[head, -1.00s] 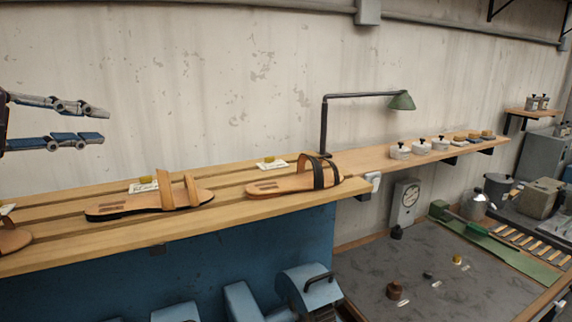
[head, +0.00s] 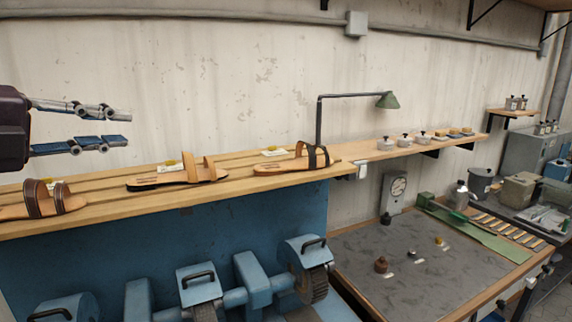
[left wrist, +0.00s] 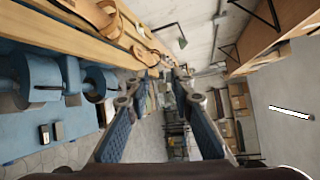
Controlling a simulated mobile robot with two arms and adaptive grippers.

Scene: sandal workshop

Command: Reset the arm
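My left gripper (head: 128,128) comes in from the left edge of the head view, above the slatted wooden shelf. Its two fingers are spread apart with nothing between them. In the left wrist view the fingers (left wrist: 155,85) are also apart and empty. Below and beside it, sandals stand on the shelf (head: 90,222): one with dark brown straps (head: 40,205), a tan one (head: 180,175) and one with dark straps (head: 293,163). The gripper touches none of them. My right gripper does not show in either view.
A blue machine (head: 250,280) with wheels stands under the shelf. A green lamp (head: 388,100) rises behind the shelf's right end. A grey-topped bench (head: 440,265) with small items is at the right. The air before the wall is clear.

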